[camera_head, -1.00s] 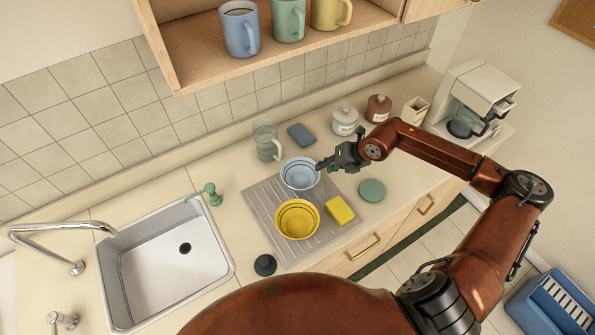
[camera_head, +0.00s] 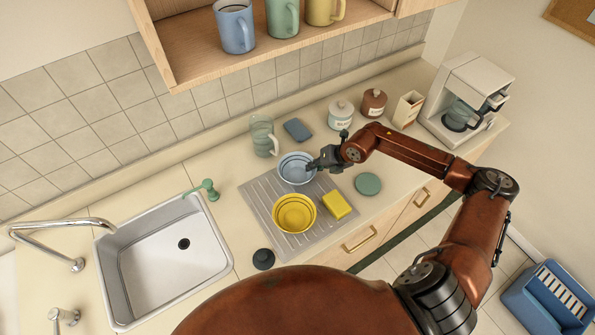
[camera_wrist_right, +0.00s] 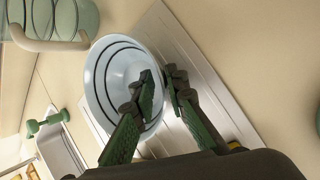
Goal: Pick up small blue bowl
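The small blue bowl (camera_head: 292,172) is pale blue with dark rings inside. It stands upright on the grey drainboard, and it fills the middle of the right wrist view (camera_wrist_right: 104,75). My right gripper (camera_head: 312,165) is at the bowl's right rim. In the right wrist view its fingers (camera_wrist_right: 160,88) straddle the rim, one over the inside and one outside. A gap shows between the fingertips, so the gripper looks open; contact with the rim is not clear. My left gripper is not in view.
A yellow bowl (camera_head: 294,214) and yellow sponge (camera_head: 337,205) sit on the drainboard (camera_head: 262,205) close to the blue bowl. A glass pitcher (camera_head: 262,135) and blue sponge (camera_head: 297,130) stand behind. The sink (camera_head: 150,262) is left. A green disc (camera_head: 368,184) lies right.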

